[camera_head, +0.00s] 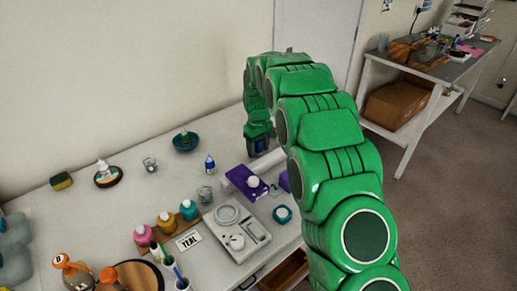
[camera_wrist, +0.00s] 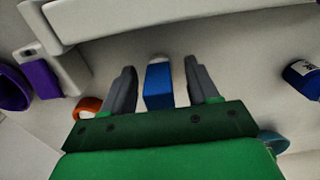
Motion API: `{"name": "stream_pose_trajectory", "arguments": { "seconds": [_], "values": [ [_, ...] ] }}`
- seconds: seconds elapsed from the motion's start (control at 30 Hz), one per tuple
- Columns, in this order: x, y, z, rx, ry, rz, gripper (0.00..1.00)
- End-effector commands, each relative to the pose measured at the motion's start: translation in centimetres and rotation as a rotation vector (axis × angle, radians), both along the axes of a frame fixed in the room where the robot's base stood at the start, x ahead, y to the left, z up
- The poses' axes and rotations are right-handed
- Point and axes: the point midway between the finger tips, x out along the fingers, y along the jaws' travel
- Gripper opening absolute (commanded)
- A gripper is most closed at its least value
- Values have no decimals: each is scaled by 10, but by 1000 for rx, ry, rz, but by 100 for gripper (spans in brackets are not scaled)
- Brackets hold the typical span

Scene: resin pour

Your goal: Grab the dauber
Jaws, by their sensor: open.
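A small blue block with a pale end (camera_wrist: 159,84), which looks like the dauber, lies between the two grey fingers of my gripper (camera_wrist: 160,66) in the wrist view. The fingers are open, with a visible gap on each side of the block. In the head view my gripper (camera_head: 259,138) hangs low over the back of the white table, and a bit of blue (camera_head: 261,147) shows at its tip. The arm and gripper hide most of the block there.
A purple box (camera_head: 240,176), a blue-capped bottle (camera_head: 210,163) and a clear cup (camera_head: 205,193) stand nearby. A white scale (camera_head: 250,237) and several paint bottles are nearer the front. A dark teal bowl (camera_head: 186,141) is to the left. The wall is close behind.

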Motion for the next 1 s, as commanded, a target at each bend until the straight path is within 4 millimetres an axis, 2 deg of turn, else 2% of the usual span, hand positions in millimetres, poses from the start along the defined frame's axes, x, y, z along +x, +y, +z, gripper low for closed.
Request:
{"name": "stream_pose_trajectory", "arguments": {
  "seconds": [0.07,0.43,0.77,1.0],
  "values": [
    [0,0,0,0,0,0,56],
    [0,0,0,-1,1,0,1],
    [0,0,4,-1,1,0,0],
    [0,0,26,-1,-1,0,0]
  ]
}}
